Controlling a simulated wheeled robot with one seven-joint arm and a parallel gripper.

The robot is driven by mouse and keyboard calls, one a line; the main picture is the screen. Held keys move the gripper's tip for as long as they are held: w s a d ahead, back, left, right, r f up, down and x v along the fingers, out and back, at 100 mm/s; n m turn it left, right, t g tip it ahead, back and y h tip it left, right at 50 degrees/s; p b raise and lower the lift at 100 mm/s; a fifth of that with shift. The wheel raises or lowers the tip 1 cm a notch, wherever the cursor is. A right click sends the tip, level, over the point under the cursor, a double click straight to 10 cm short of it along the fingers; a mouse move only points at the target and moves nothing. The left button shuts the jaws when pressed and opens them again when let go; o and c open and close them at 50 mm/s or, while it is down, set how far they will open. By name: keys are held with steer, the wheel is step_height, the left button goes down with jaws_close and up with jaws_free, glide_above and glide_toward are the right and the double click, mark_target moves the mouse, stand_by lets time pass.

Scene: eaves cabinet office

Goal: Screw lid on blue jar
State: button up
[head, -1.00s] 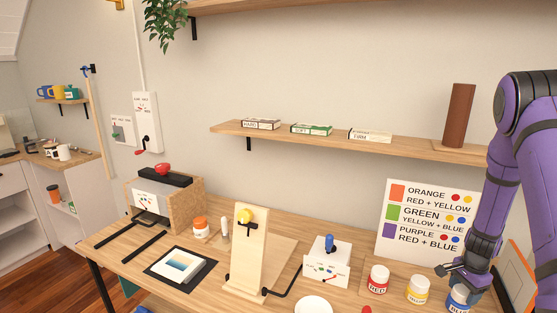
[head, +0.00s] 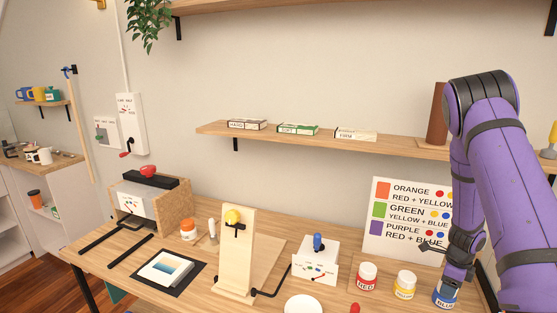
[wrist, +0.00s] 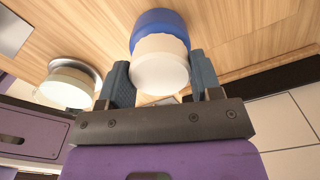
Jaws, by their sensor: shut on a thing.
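The blue jar (head: 444,298) stands upright on the bench at the right, its label reading BLUE. My gripper (head: 452,276) is directly above it, pointing down. In the wrist view the fingers stand on either side of a round white lid (wrist: 160,72), and my gripper (wrist: 162,80) is shut on it. The blue of the jar (wrist: 158,20) shows right behind the lid, so the lid is at the jar's mouth. Whether it is fully seated or threaded cannot be told. In the head view my gripper hides the lid.
The yellow jar (head: 404,285) and red jar (head: 366,277) stand to the left, both with white tops. A colour-mixing sign (head: 408,220) stands behind. A white box with a blue knob (head: 317,262) and a wooden stand (head: 236,265) are farther left. A shelf (head: 300,139) runs above.

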steer(key=m, duration=0.3)
steer(key=shift+s, duration=0.2)
steer(key=shift+f, duration=0.1)
steer(key=shift+m, duration=0.6)
steer(key=o, duration=0.6)
steer(key=shift+m, duration=0.6)
steer(key=o, duration=0.5)
steer(key=shift+w, duration=0.1)
